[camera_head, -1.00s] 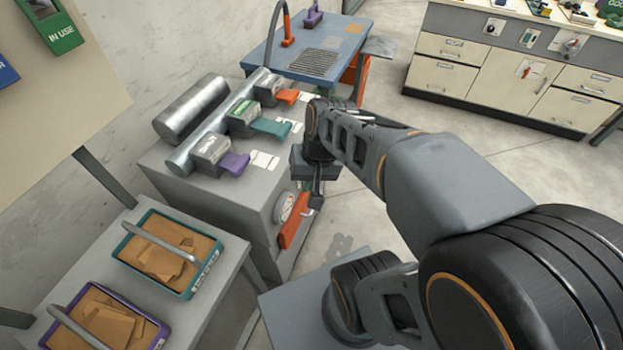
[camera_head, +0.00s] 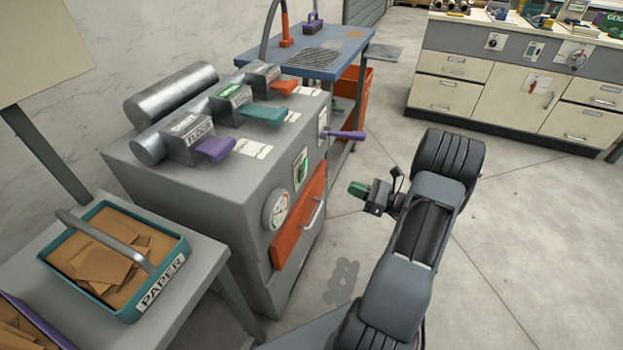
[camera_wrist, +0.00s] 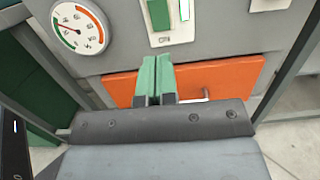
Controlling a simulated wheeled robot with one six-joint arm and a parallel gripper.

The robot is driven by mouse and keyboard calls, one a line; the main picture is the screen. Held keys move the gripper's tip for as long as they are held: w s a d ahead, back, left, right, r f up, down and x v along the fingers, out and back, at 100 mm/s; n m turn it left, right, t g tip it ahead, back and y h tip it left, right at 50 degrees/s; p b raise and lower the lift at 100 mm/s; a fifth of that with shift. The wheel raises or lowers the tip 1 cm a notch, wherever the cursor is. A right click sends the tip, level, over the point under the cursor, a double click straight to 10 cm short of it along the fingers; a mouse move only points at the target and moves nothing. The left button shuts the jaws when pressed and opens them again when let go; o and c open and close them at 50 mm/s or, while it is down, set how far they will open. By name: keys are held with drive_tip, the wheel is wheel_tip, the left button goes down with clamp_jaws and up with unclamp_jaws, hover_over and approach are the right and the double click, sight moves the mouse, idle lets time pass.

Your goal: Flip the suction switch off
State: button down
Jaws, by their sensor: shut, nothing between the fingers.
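A grey machine (camera_head: 200,195) stands left of centre in the head view. On its front is a green switch on a pale plate (camera_head: 301,168). It also shows at the top of the wrist view (camera_wrist: 159,14), beside a lit green-white strip (camera_wrist: 186,10). I can read no label on it, so I cannot confirm that it is the suction switch. My gripper (camera_head: 357,188) has green fingers, which also show in the wrist view (camera_wrist: 156,80). They are shut with nothing between them. They point at the machine's front, below the switch in the wrist view, and stand apart from it.
A round gauge (camera_head: 276,210) and an orange drawer with a handle (camera_head: 299,225) are on the machine's front. A purple lever (camera_head: 345,134) sticks out at its far end. A paper bin (camera_head: 160,290) stands at lower left. The floor to the right is clear.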

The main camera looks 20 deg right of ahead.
sight(304, 170)
idle(0.3)
drive_tip(key=b+x, duration=0.2)
drive_tip(key=x, duration=1.2)
drive_tip(key=shift+b, duration=0.3)
